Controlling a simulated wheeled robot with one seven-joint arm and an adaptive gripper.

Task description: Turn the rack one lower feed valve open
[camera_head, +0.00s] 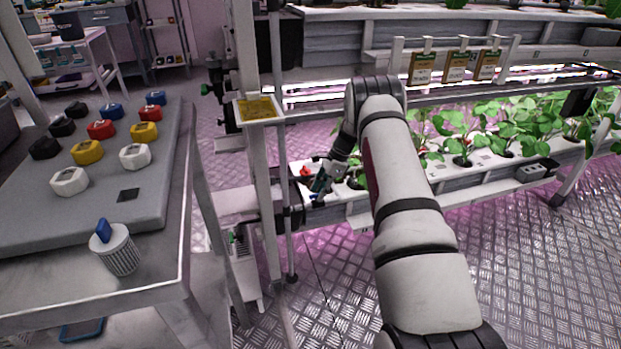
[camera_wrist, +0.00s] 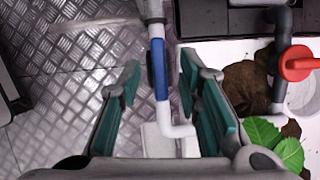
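A slim blue valve handle (camera_wrist: 160,72) lies along a white vertical pipe (camera_wrist: 158,28) in the wrist view. My gripper (camera_wrist: 159,78) is open, with one teal-padded finger on each side of the handle. A gap shows left of the handle and a smaller one on its right; I cannot tell the depth between them. In the head view my gripper (camera_head: 322,184) is at the left end of the lower growing channel, and the blue handle there is hard to make out. A red valve handle (camera_wrist: 298,63) sits on a dark grey pipe to the right; it also shows in the head view (camera_head: 306,172).
Strawberry plants (camera_head: 460,138) fill the lower channel to the right. A white rack post (camera_head: 262,180) with a yellow card stands left of my gripper. A grey table (camera_head: 170,250) with colored blocks stands at left. A green leaf (camera_wrist: 276,142) is near my right finger.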

